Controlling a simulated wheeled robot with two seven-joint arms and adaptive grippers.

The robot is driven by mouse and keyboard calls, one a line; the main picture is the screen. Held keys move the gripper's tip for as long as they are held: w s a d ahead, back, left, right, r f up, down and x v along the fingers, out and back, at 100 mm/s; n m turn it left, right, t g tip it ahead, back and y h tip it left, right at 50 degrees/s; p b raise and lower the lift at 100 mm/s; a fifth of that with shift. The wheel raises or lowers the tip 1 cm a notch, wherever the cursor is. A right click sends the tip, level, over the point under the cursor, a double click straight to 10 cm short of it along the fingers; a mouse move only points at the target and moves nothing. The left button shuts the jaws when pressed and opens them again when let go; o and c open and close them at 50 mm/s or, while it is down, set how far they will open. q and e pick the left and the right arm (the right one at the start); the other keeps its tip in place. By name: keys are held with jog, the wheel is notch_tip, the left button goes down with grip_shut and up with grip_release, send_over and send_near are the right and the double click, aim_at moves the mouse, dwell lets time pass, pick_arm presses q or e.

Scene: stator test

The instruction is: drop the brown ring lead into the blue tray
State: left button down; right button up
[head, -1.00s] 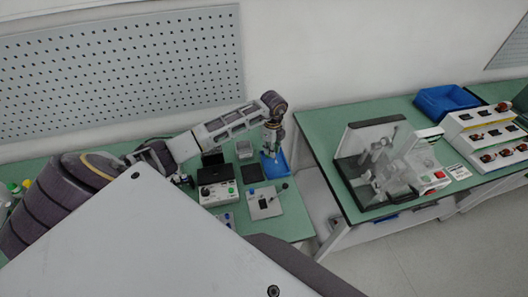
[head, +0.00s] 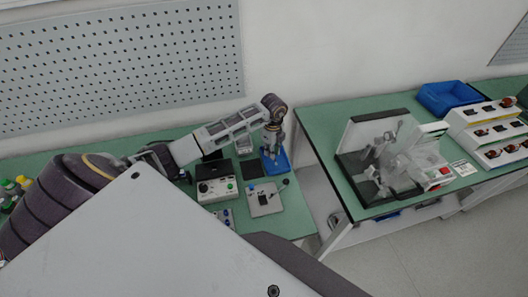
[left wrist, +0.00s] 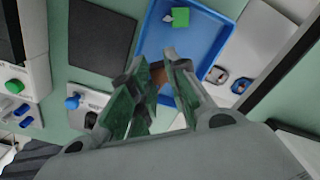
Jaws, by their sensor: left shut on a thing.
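My left gripper (head: 272,152) is low over the blue tray (head: 284,160) on the left bench. In the left wrist view the gripper (left wrist: 165,82) is shut on a small brown piece, the brown ring lead (left wrist: 158,72). Only a bit of the lead shows between the fingertips; the rest is hidden. The fingertips overlap the near part of the blue tray (left wrist: 147,38) in that view; I cannot tell their height above it. A green piece with a pale tip (left wrist: 181,17) lies inside the tray. My right gripper is not in view.
A black flat pad (left wrist: 102,38) lies left of the tray. A control box (head: 216,190) and a grey plate with a blue knob (head: 264,200) stand nearer. Two ringed parts (left wrist: 240,86) lie right of the tray. A gap separates the right bench (head: 325,130).

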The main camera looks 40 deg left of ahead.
pick_arm(q)
jog(key=shift+f+b, duration=0.45)
jog(key=shift+f, duration=0.4)
jog(key=c, duration=1.3)
grip_release()
jog(key=shift+r, duration=0.15)
notch_tip(320, 180, up, 12)
jog(key=shift+f, duration=0.2)
